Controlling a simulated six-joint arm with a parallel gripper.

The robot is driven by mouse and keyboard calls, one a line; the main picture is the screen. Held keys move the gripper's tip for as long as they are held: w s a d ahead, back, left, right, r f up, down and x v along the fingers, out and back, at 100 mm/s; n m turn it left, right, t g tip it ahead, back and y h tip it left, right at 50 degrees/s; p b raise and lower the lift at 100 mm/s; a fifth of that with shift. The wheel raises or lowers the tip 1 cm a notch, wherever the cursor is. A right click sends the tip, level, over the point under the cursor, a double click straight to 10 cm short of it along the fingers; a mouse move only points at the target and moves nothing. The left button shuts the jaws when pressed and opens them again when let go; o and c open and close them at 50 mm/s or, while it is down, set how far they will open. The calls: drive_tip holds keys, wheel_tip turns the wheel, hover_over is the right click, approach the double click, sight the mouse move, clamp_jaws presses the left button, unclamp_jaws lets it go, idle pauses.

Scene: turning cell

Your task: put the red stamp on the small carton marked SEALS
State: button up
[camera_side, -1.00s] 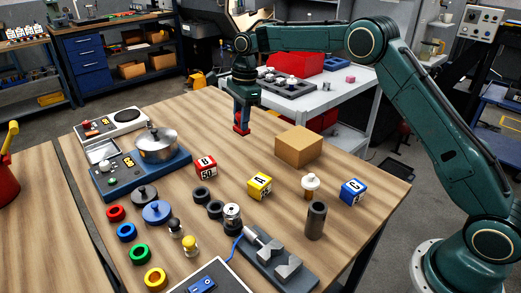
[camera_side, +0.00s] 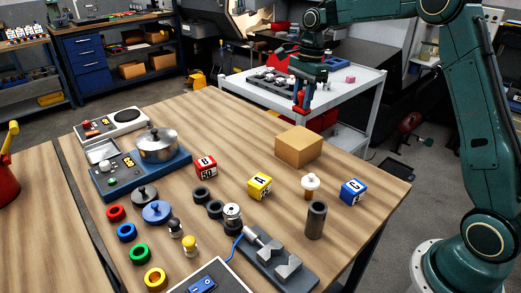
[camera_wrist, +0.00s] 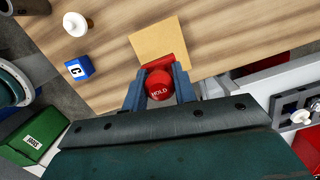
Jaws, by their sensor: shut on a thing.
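A plain tan carton (camera_side: 299,150) stands on the wooden table near its far right edge. I see no SEALS lettering on the faces in view. It also shows in the wrist view (camera_wrist: 160,38). My gripper (camera_side: 303,106) is shut on the red stamp (camera_side: 301,98), which hangs apart from the carton, above its far side in the side view. In the wrist view my gripper (camera_wrist: 160,88) has a finger on each side of the stamp (camera_wrist: 159,83). Its round top reads HOLD, and its red base overlaps the carton's near edge.
A grey cart (camera_side: 345,82) stands behind the table.

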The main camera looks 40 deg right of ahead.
sight(302, 111)
drive_tip(key=shift+f, duration=2.05)
drive_tip(key=shift+f, duration=0.1)
drive_tip(key=shift+f, duration=1.85)
drive_tip(key=shift+f, duration=0.15)
drive_tip(key=o, duration=1)
drive_tip(key=shift+c, duration=0.2)
wheel_tip(302, 111, up, 12)
drive_tip(key=d, duration=0.1)
drive_tip(key=shift+s+d, duration=0.2)
drive_tip(key=shift+d, duration=0.1)
